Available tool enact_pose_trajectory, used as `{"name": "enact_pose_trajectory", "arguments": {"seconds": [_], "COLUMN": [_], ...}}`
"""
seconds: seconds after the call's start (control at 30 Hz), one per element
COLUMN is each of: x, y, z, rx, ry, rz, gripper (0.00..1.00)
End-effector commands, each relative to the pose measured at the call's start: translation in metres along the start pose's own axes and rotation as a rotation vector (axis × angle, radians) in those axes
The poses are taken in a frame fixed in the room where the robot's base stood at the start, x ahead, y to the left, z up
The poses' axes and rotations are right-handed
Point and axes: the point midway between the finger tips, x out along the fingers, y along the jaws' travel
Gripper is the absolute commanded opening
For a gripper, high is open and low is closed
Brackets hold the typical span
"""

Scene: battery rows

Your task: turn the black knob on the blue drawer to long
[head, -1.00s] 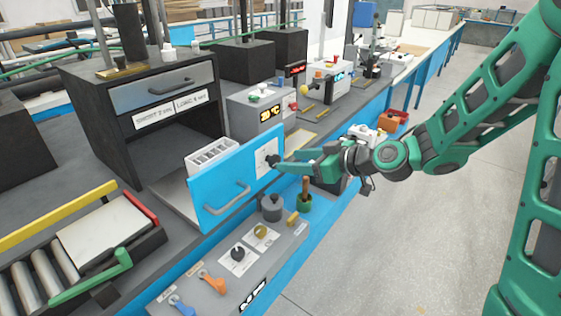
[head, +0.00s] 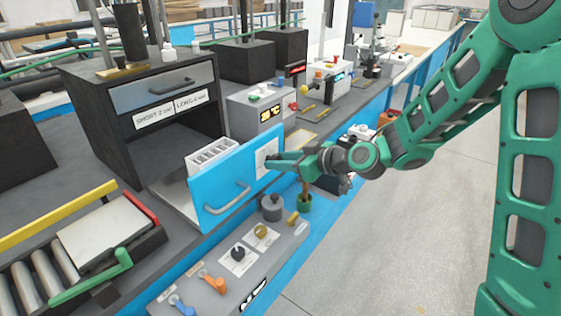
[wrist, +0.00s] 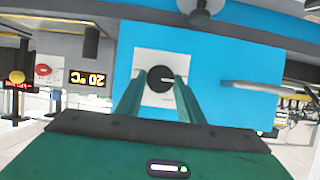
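The blue drawer (head: 222,187) is pulled out, with a grey handle on its front. Its black knob (wrist: 160,78) sits on a white label plate (head: 266,153). In the wrist view my gripper (wrist: 161,82) faces the knob with its two green fingers apart, one on each side of it. I cannot tell whether they touch the knob. In the head view my gripper (head: 272,161) reaches the plate from the right and mostly hides the knob. The plate's lettering is too small to read.
A grey control box (head: 240,255) with several knobs stands below the drawer. A green pot (head: 304,203) is just under my gripper. A box with a temperature display (head: 256,108) is behind. A cabinet (head: 160,125) bears SHORT and LONG labels. The floor at right is clear.

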Motion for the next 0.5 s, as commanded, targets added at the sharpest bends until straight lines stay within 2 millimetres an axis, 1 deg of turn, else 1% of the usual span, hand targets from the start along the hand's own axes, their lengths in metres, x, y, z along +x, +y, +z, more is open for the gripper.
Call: {"name": "enact_pose_trajectory", "arguments": {"seconds": [0.27,0.5], "x": [-0.0004,-0.0003], "y": [0.0029,0.0049], "z": [0.0003,0.0006], "rx": [0.029,0.150], "ry": [0.000,0.000], "rz": [-0.007,-0.057], "gripper": [0.12,0.12]}}
